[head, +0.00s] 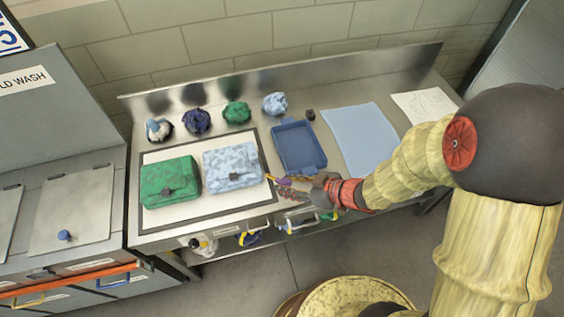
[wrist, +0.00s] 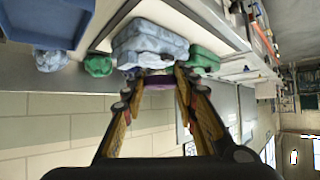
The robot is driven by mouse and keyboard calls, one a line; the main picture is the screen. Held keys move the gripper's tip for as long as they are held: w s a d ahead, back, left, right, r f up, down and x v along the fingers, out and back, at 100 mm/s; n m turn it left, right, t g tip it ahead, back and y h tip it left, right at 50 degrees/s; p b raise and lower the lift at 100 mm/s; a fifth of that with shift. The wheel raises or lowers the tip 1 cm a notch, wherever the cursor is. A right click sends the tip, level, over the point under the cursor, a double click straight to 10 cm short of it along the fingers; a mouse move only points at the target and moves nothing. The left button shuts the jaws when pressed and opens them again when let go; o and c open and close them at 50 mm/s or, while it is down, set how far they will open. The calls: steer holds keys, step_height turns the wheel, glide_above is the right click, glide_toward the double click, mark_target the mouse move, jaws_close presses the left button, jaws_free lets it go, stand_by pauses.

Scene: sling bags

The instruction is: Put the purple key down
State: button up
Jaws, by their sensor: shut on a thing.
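My gripper (head: 282,183) is at the right edge of the white mat, just right of the light blue patterned bag. It is shut on the purple key (head: 285,181). In the wrist view the purple key (wrist: 158,84) shows between the fingertips (wrist: 159,75), partly hidden by them. The light blue bag (head: 232,160) lies flat on the mat, with the green bag (head: 168,180) to its left. The light blue bag also shows beyond the fingertips in the wrist view (wrist: 148,45). I cannot tell whether the key touches anything below it.
A blue tray (head: 300,147) stands behind my gripper. A light blue cloth (head: 358,137) and a white sheet (head: 424,105) lie to its right. Several crumpled bundles, one of them green (head: 237,112), line the back of the steel counter. Handled items hang below the front edge.

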steer(key=shift+w+d+f+b, duration=0.1)
steer(key=shift+w+f+b, duration=0.5)
steer(key=shift+w+f, duration=1.65)
steer(key=shift+w+d+f+b, duration=0.15)
steer(key=shift+w+f+b, duration=0.45)
steer(key=shift+w+f, duration=1.7)
steer(key=shift+w+d+f+b, duration=0.1)
steer(key=shift+w+f+b, duration=0.5)
steer(key=shift+w+f, duration=1.65)
steer(key=shift+w+r, duration=0.25)
steer(key=shift+w, duration=0.05)
steer(key=shift+f, duration=0.45)
steer(key=shift+f, duration=0.1)
steer(key=o, duration=1.2)
